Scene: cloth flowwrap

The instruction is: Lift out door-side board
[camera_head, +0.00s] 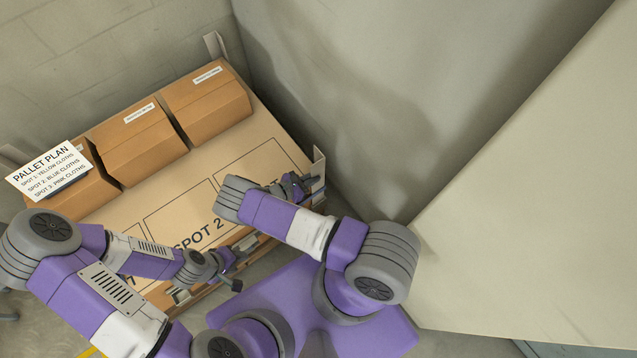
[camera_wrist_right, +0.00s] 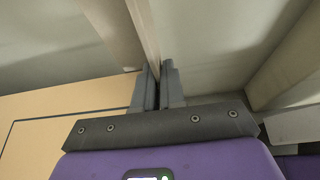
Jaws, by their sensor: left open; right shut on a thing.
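An upright pale corner board (camera_head: 318,166) stands at the right corner of the pallet load. My right gripper (camera_head: 308,187) is at this board. In the right wrist view, the gripper's fingers (camera_wrist_right: 158,88) are closed on the edge of the board (camera_wrist_right: 146,35), which rises between them. The board's lower end is hidden. My left gripper (camera_head: 232,270) is open, low by the front edge of the load and apart from the board. I cannot make out anything between its fingers.
Brown cartons (camera_head: 207,98) stand along the back of the cardboard layer (camera_head: 190,190), which is marked SPOT 2. A pallet plan sign (camera_head: 48,170) is at the left. Other corner boards show at the back (camera_head: 213,45) and left. Grey walls (camera_head: 340,90) rise close behind and to the right.

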